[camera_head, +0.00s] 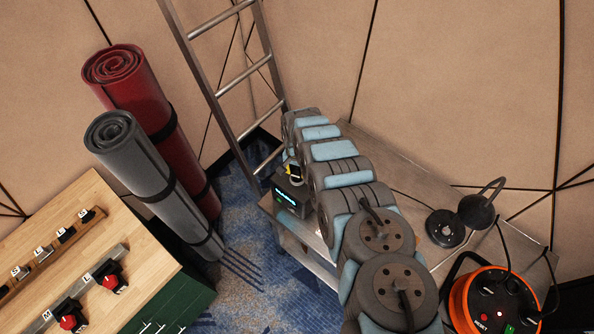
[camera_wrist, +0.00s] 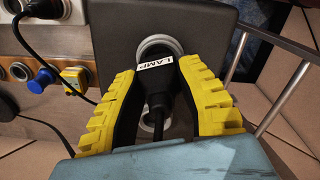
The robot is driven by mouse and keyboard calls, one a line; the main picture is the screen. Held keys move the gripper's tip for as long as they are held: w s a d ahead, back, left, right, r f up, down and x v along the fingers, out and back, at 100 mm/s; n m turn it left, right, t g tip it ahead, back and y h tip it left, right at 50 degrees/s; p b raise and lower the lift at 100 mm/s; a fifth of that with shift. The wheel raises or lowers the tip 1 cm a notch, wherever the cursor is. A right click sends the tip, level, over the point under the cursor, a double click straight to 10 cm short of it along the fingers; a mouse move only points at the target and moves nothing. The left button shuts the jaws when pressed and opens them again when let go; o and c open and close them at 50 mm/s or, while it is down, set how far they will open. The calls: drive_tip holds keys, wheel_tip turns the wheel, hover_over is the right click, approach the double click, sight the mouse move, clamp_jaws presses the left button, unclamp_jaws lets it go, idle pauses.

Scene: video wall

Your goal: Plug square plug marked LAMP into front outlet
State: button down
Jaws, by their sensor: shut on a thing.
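My gripper (camera_wrist: 158,66) is shut on a black plug (camera_wrist: 163,80) with a white LAMP label. The yellow ribbed fingers press on its two sides, and its cord runs back toward my wrist. The plug is in front of a grey box (camera_wrist: 112,32), at a round outlet (camera_wrist: 152,44) whose pale ring shows above the label. I cannot tell whether the plug is seated. A second round opening (camera_wrist: 147,122) shows partly behind the cord. In the head view my gripper (camera_head: 295,170) is mostly hidden by my arm, above the dark box (camera_head: 291,197) with a lit display.
In the wrist view, a blue plug (camera_wrist: 44,78) and a yellow plug (camera_wrist: 74,80) sit at the left, with a black cord nearby. In the head view, a black lamp (camera_head: 476,211) and an orange cable reel (camera_head: 492,303) are right of my arm. A ladder (camera_head: 222,83) stands behind.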

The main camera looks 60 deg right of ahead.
sight(297, 168)
drive_tip(key=shift+f+b, duration=0.5)
drive_tip(key=shift+f, duration=0.25)
idle(0.3)
drive_tip(key=shift+c, duration=1.4)
unclamp_jaws()
drive_tip(key=shift+r, duration=0.1)
drive_tip(key=shift+r+p, duration=2.7)
drive_tip(key=shift+r, duration=0.25)
